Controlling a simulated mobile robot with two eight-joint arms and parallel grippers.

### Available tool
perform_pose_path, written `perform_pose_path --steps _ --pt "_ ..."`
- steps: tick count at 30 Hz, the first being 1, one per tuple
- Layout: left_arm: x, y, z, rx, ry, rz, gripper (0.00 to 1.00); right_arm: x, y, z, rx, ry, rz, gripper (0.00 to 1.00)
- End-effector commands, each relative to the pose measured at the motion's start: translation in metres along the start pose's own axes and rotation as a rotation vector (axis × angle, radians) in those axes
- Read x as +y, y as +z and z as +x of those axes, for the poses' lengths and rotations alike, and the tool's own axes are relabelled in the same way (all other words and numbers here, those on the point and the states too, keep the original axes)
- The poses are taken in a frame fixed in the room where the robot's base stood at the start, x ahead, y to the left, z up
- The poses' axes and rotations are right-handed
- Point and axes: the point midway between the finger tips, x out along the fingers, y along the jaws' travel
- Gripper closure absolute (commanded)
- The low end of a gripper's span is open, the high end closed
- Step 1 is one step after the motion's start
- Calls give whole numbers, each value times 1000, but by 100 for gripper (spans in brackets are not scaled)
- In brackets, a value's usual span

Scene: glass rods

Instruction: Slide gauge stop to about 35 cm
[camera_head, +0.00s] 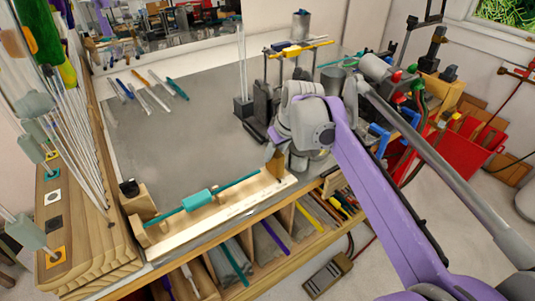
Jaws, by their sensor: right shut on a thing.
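The gauge (222,214) is a pale wooden board with a ledge along the bench's front edge. A teal rod (240,180) with a thicker teal sleeve (197,200) lies along it, its left end at a wooden end block (140,230). The gauge stop (275,164) appears as a small brown upright block near the board's right end. My right gripper (280,153) is shut on the stop from above; its fingertips are mostly hidden by my wrist. The scale marks are too small to read. My left gripper is not in view.
Several coloured rods (155,90) lie at the back left of the grey bench (190,135). A dark stand with upright glass rods (243,104) stands behind my right wrist. Burner equipment (375,68) is at the right. A wooden rack of tall rods (85,235) borders the left.

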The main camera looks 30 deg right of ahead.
Motion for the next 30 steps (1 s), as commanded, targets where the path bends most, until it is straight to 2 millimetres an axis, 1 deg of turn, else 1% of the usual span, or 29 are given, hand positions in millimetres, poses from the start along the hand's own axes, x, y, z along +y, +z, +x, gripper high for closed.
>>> perform_pose_path --steps 5,6,11,19,22,26,30 --pt "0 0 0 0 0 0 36 -1 0 0 1 -1 0 100" --pt "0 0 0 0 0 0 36 -1 0 0 2 -1 0 61" --pt "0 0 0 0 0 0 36 -1 0 0 1 -1 0 32" --pt "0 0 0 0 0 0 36 -1 0 0 1 -1 -1 32" --pt "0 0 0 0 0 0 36 -1 0 -5 1 -1 0 32" --pt "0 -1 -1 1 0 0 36 -1 0 -24 1 -1 0 32" --pt "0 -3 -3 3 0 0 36 0 0 -54 1 0 1 32"
